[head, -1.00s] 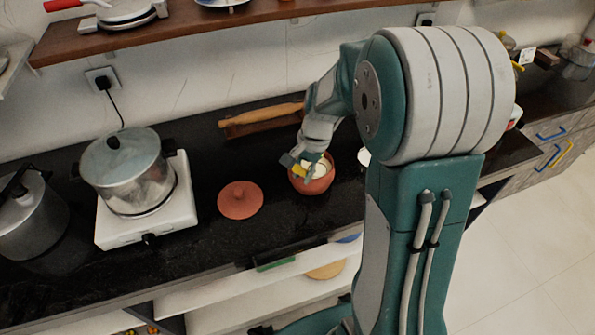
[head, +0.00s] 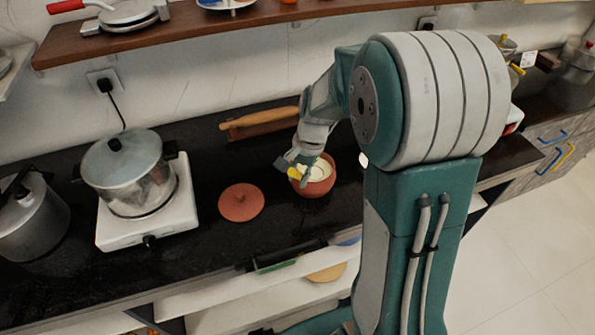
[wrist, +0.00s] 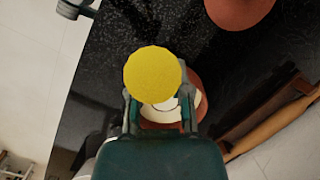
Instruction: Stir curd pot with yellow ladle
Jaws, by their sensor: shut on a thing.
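The curd pot (head: 327,183) is a small open clay pot with white curd inside, standing on the dark counter. In the wrist view its rim (wrist: 202,82) and some curd show behind my gripper. My gripper (head: 298,172) is over the left part of the pot's mouth. It is shut on the yellow ladle (head: 292,184), which shows as a small yellow patch by the fingers. In the wrist view the ladle's yellow round end (wrist: 152,75) sits between the fingers (wrist: 160,106) and hides part of the pot. Whether the ladle's lower end is in the curd is hidden.
A clay lid (head: 241,203) lies left of the pot. A wooden rolling pin (head: 262,117) lies behind it. A steel cooker (head: 125,172) stands on a white stove (head: 183,203) further left. The counter's front edge is close to the pot.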

